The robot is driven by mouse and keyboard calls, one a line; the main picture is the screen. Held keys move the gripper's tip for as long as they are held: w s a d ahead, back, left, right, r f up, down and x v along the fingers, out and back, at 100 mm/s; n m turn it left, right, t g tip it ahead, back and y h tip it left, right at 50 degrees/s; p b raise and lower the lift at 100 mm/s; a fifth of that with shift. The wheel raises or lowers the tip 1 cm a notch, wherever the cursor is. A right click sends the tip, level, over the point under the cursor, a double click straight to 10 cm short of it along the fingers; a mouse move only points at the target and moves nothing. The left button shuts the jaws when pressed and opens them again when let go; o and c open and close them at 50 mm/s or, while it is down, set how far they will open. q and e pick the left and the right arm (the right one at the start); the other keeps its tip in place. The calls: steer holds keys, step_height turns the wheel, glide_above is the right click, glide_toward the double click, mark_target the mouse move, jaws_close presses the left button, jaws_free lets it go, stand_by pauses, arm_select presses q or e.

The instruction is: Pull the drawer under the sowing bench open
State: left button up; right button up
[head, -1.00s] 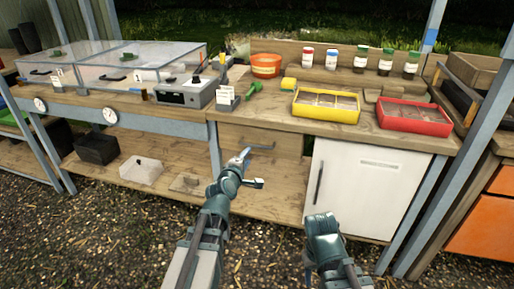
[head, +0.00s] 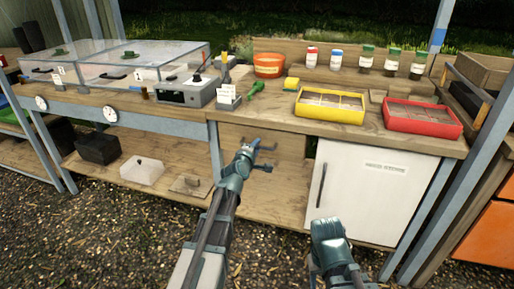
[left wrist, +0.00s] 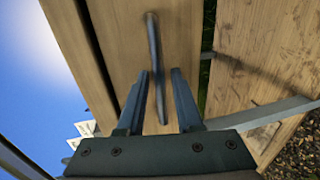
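The drawer is a plain wooden front (head: 292,143) under the bench top, left of the white cabinet door, and looks shut. My left gripper (head: 268,157) is in front of it and hides most of the handle in the head view. In the left wrist view the drawer front (left wrist: 120,30) fills the upper middle, and its dark bar handle (left wrist: 153,45) runs down between the fingers of my left gripper (left wrist: 161,75). The fingers are open, with a gap on each side of the bar. My right gripper (head: 328,232) hangs low before the white cabinet; its fingers are not clear.
The sowing bench top (head: 250,115) holds a yellow tray (head: 330,118), a red tray (head: 420,131) and an orange pot (head: 268,75). The white cabinet (head: 375,190) stands right of the drawer. A lower shelf (head: 270,205) is below; open gravel lies in front.

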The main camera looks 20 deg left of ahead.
arm_select(q)
jaws_close()
stand_by(1.2)
